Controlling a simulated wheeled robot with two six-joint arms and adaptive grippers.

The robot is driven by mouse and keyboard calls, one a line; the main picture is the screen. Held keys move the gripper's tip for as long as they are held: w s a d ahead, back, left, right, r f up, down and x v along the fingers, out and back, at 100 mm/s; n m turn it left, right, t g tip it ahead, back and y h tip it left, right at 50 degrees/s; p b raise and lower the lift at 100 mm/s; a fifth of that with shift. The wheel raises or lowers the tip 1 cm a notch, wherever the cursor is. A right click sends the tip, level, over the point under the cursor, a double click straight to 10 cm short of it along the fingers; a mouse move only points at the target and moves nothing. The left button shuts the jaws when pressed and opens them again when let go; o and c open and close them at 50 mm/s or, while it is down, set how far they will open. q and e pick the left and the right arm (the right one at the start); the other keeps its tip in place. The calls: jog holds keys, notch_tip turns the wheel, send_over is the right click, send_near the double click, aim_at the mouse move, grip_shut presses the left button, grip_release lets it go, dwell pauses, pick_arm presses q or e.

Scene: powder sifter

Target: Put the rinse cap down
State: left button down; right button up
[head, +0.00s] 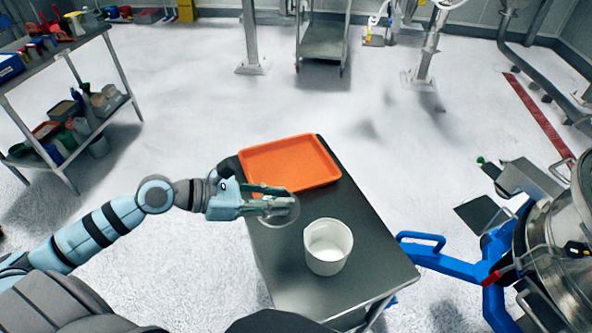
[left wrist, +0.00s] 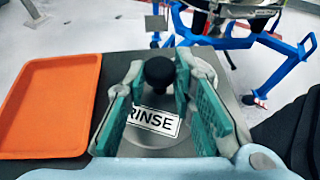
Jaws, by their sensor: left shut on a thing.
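The rinse cap (left wrist: 155,121) is a grey disc with a black knob and a white label reading RINSE. My left gripper (left wrist: 160,88) is shut on it, with the green finger pads on either side of the knob. In the head view my left gripper (head: 275,195) is over the dark table (head: 290,270), and the cap (head: 283,212) shows as a pale round edge under the fingers. Whether the cap touches the table is not clear. A white, open-topped container (head: 328,262) stands to its right and nearer. My right gripper is not in view.
An orange tray (head: 290,163) lies at the table's far end, just beyond my left gripper; it also shows in the left wrist view (left wrist: 50,105). A blue-framed metal machine (head: 560,255) stands right of the table. Bare tabletop shows near the front edge.

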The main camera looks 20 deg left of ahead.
pick_arm(q)
jog(key=w+a+f+n+t+y+b, duration=0.3)
jog(key=w+a+b, duration=0.5)
jog(key=w, duration=0.6)
notch_tip(320, 180, up, 6)
jog(key=n+y+b, duration=0.1)
jog(key=n+b, duration=0.1)
jog(key=b, duration=1.2)
send_over(288, 171)
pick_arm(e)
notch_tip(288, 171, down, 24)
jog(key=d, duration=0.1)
pick_arm(q)
notch_tip(288, 171, down, 14)
jog(key=b, duration=0.5)
jog(key=shift+w+a, duration=0.1)
jog(key=shift+f+b, duration=0.35)
jog(key=shift+f, duration=0.55)
notch_tip(288, 171, down, 3)
jog(key=shift+f+b, duration=0.15)
jog(key=shift+b, duration=0.5)
jog(key=shift+f, duration=0.2)
jog(key=shift+r, duration=0.15)
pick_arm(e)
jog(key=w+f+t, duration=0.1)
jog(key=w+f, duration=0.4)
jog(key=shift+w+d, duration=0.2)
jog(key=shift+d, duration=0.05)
